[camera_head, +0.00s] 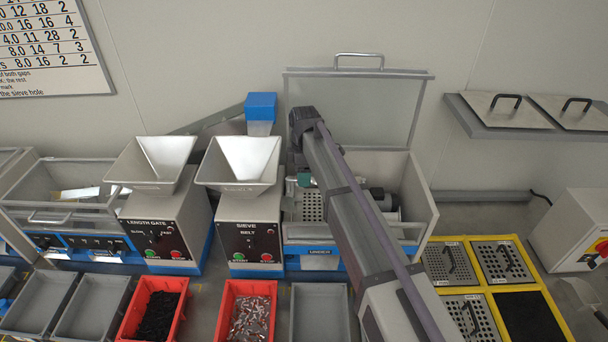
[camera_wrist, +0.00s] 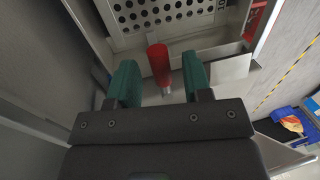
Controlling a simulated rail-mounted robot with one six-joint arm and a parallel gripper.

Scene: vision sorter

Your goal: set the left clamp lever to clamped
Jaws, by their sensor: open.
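A red lever handle (camera_wrist: 158,62) with a pale metal lower end stands in the machine box. It shows in the wrist view just below the perforated sieve plate (camera_wrist: 170,14). My gripper (camera_wrist: 159,72) is open, with one green finger on each side of the lever and visible gaps between. In the head view my gripper (camera_head: 305,181) reaches into the open machine box (camera_head: 420,199), above the perforated plate (camera_head: 312,207). My arm hides much of the box there, and I cannot make out the red lever. Whether it is the left lever cannot be told from the wrist view alone.
The box's clear lid (camera_head: 385,105) stands raised behind my arm. The sieve hopper (camera_head: 240,163) is close on the left. A yellow rack (camera_head: 473,291) of spare sieve plates lies at right. A red bin of metal parts (camera_head: 250,317) and an empty grey bin (camera_head: 319,315) stand in front.

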